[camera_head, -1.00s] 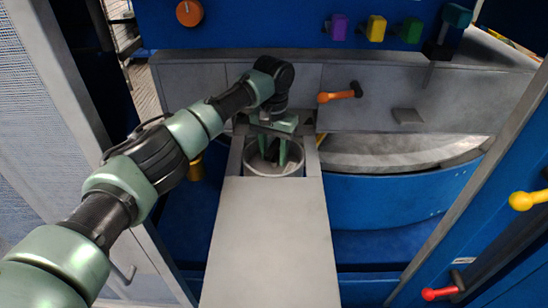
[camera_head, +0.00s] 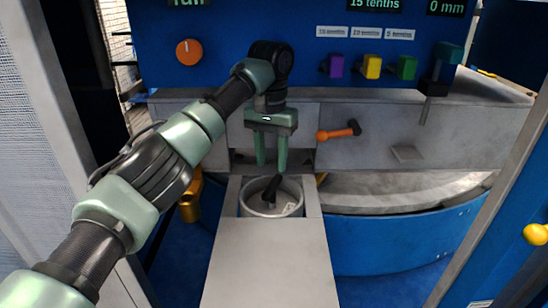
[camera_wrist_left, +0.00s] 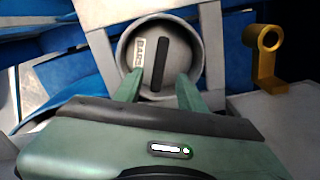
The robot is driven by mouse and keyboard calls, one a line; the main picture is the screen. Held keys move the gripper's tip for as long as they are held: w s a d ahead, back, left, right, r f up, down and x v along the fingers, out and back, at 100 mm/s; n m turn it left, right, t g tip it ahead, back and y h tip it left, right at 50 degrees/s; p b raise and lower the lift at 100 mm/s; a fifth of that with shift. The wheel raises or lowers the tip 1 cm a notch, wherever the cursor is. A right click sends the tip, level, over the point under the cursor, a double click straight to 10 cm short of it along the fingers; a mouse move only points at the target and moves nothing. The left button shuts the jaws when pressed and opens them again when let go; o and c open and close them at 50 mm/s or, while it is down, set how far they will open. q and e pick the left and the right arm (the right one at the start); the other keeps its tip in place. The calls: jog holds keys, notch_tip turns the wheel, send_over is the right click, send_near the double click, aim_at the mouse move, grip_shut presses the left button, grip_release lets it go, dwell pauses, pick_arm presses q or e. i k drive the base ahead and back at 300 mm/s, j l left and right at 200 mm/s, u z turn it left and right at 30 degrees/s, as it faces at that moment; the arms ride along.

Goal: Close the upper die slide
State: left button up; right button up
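The upper die slide (camera_head: 265,268) is a long flat grey plate that extends from the machine toward me. Near its far end a round grey die (camera_head: 287,209) with a dark bar-shaped handle (camera_head: 272,188) sits in the slide's opening. My left gripper (camera_head: 271,165) is above the die, fingers pointing down, open and empty. The left wrist view shows the die (camera_wrist_left: 142,88) with its bar (camera_wrist_left: 160,64) and a small label, between the two spread fingers (camera_wrist_left: 158,90). My right gripper is not in view.
An orange-handled lever (camera_head: 338,133) is on the grey panel right of my left gripper. A gold bracket (camera_head: 190,205) stands left of the slide. A blue control panel (camera_head: 230,45) with an orange knob and coloured buttons is behind. A yellow knob (camera_head: 537,234) is at far right.

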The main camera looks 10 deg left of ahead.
aim_at(258, 260)
jog(key=k+j, duration=0.15)
jog(key=k, duration=0.35)
jog(key=k+j, duration=0.15)
jog(key=k, duration=0.35)
jog(key=k+j, duration=0.15)
jog(key=k, duration=0.3)
jog(key=k+j, duration=0.15)
jog(key=k, duration=0.35)
